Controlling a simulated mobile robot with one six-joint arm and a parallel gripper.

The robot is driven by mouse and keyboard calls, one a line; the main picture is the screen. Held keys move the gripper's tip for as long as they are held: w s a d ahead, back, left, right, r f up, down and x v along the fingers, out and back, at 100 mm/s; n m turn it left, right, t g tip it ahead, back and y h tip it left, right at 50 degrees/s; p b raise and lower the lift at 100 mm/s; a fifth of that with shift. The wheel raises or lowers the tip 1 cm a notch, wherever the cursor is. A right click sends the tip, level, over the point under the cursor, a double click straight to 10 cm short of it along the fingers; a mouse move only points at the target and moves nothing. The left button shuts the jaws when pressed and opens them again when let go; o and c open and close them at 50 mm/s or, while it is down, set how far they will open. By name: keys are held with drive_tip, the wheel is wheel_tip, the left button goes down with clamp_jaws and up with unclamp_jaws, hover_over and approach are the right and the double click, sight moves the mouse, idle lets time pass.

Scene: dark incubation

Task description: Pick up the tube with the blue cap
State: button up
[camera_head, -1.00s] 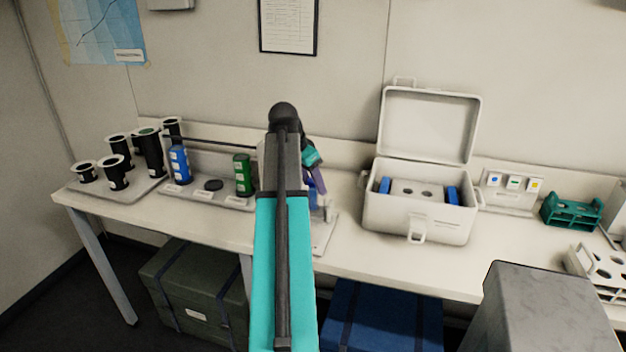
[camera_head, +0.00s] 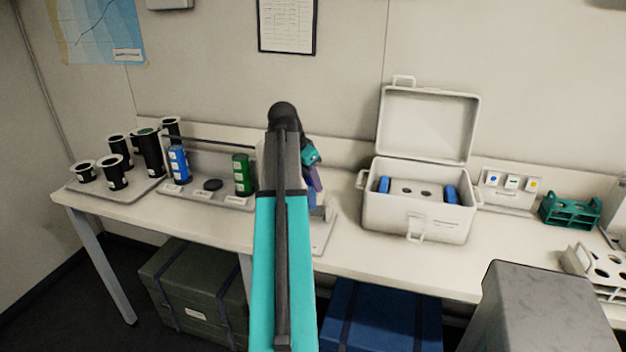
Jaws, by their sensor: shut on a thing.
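My gripper (camera_head: 314,182) is partly hidden behind my own arm, low over the bench at the middle. It is shut on a blue thing (camera_head: 310,197), of which only a small part shows beside the arm. Its cap and lower end are hidden, so I cannot tell for sure that it is the blue-capped tube, or whether it touches the pale stand (camera_head: 324,238) below. A blue cylinder with white labels (camera_head: 178,163) stands upright on a grey tray (camera_head: 232,200) at the left, apart from my gripper.
A green cylinder (camera_head: 242,176) and a black disc (camera_head: 212,185) are on the grey tray. Several black tubes (camera_head: 116,172) stand at the far left. An open white case (camera_head: 415,213) holds blue blocks. A teal rack (camera_head: 570,211) is at the right. Bare bench lies in front of the case.

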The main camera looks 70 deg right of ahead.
idle(0.3)
drive_tip(key=o, duration=1.1)
drive_tip(key=shift+r, duration=0.1)
drive_tip(key=shift+b+v, duration=1.05)
drive_tip(key=shift+v, duration=5.75)
drive_tip(key=shift+w, duration=0.1)
